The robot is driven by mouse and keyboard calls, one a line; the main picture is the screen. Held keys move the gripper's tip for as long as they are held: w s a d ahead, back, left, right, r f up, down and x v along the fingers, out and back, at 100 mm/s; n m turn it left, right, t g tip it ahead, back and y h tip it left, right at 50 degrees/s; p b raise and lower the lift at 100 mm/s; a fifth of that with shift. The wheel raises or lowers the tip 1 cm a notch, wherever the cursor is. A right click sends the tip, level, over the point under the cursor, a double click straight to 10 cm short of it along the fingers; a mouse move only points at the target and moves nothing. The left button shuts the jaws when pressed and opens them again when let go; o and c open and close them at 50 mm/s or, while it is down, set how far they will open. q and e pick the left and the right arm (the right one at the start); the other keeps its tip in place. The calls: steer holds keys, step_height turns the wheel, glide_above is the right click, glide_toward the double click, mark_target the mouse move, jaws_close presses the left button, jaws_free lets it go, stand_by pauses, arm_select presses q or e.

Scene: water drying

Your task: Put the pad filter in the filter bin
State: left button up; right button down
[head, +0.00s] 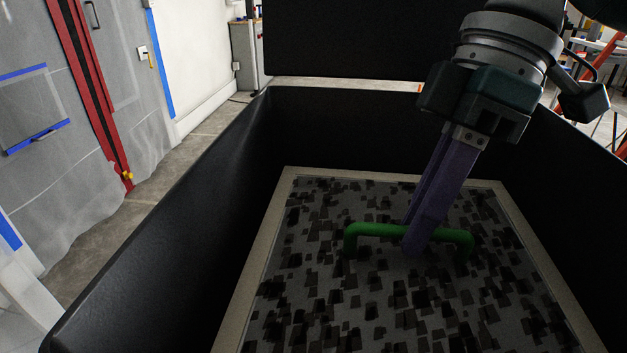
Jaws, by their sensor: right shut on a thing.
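The pad filter (330,290) is a flat framed panel with a light beige rim and a dark, blotchy grey face. A green handle (370,230) stands up from its face. My right gripper (410,240) comes down from the upper right, with its purple fingers shut on the green handle. The pad filter is inside the black filter bin (165,245), between its walls. I cannot tell whether it rests on the bin's floor. Its near edge is cut off by the frame. My left gripper is not in view.
The bin's high black walls rise around the filter on the left, back and right. A black panel (340,40) stands behind the bin. Grey plastic sheeting with a red zip strip (90,90) hangs at the left. Bare concrete floor (125,220) lies between sheeting and bin.

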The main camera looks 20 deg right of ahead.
step_height(320, 180, down, 3)
steer(key=shift+f+b, duration=0.1)
steer(key=shift+b, duration=0.35)
steer(key=shift+f, duration=0.2)
steer(key=shift+f, duration=0.25)
steer(key=shift+f, duration=0.15)
steer(key=c, duration=0.9)
jaws_free()
steer(key=s+p+v, duration=0.1)
steer(key=p+v, duration=0.2)
steer(key=v, duration=0.9)
steer(key=shift+w+r, duration=0.45)
steer(key=shift+w, duration=0.1)
